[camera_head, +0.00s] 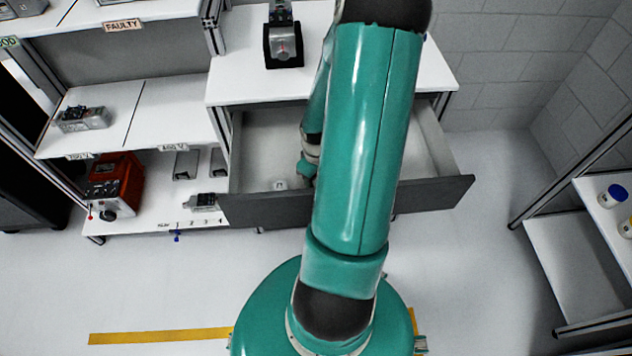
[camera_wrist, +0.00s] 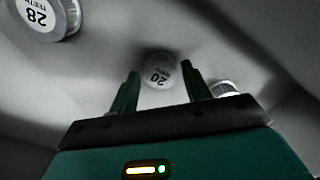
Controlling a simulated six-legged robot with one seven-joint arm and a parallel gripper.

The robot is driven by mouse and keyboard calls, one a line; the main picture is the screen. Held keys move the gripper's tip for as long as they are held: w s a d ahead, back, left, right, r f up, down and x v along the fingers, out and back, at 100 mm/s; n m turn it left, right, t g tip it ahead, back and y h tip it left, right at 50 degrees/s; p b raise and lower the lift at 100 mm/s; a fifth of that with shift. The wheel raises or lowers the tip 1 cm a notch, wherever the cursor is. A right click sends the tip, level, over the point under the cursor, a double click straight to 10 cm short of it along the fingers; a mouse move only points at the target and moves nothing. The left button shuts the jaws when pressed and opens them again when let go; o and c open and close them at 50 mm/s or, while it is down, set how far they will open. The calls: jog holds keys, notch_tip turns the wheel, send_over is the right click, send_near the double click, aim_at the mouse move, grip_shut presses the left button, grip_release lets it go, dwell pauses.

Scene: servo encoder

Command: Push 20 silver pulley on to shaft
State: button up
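The silver pulley marked 20 (camera_wrist: 158,70) lies in a drawer with its labelled face toward the wrist camera. My gripper (camera_wrist: 160,72) is open, with one finger on either side of this pulley in the picture. I cannot tell whether the fingers reach down around it or hang above it; nothing is seen gripped. In the head view my arm hides most of the gripper. A grey device in a black holder (camera_head: 284,46) stands on the white bench top; I cannot make out a shaft on it clearly.
The open drawer (camera_head: 262,168) has a dark front panel (camera_head: 270,208). Shelves with a red box (camera_head: 116,183) stand left; floor in front is clear.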

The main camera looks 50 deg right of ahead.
jog(key=c, duration=0.8)
jog(key=shift+r, duration=3.5)
